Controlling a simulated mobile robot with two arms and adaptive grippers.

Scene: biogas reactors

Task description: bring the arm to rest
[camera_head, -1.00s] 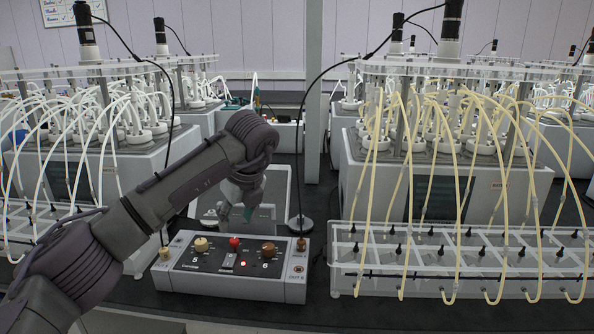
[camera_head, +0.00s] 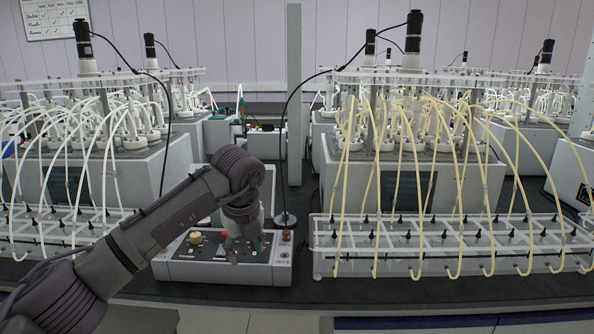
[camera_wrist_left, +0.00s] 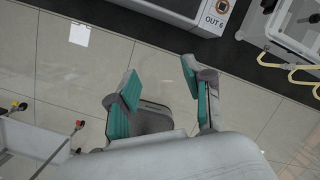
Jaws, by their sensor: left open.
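My left arm comes in from the lower left of the head view. Its gripper (camera_head: 245,246) hangs down in front of the grey control box (camera_head: 215,271) and hides part of its knobs. In the left wrist view, the gripper's two teal-padded fingers (camera_wrist_left: 162,98) stand apart with nothing between them. Below them is tiled floor. The edge of a box marked OUT 6 (camera_wrist_left: 190,8) shows at the top of that view. My right gripper is not in view.
Reactor units with white tubes (camera_head: 85,130) stand at left and with yellow tubes (camera_head: 400,140) at right. A clear tube rack (camera_head: 450,240) sits right of the control box, near the bench's front edge.

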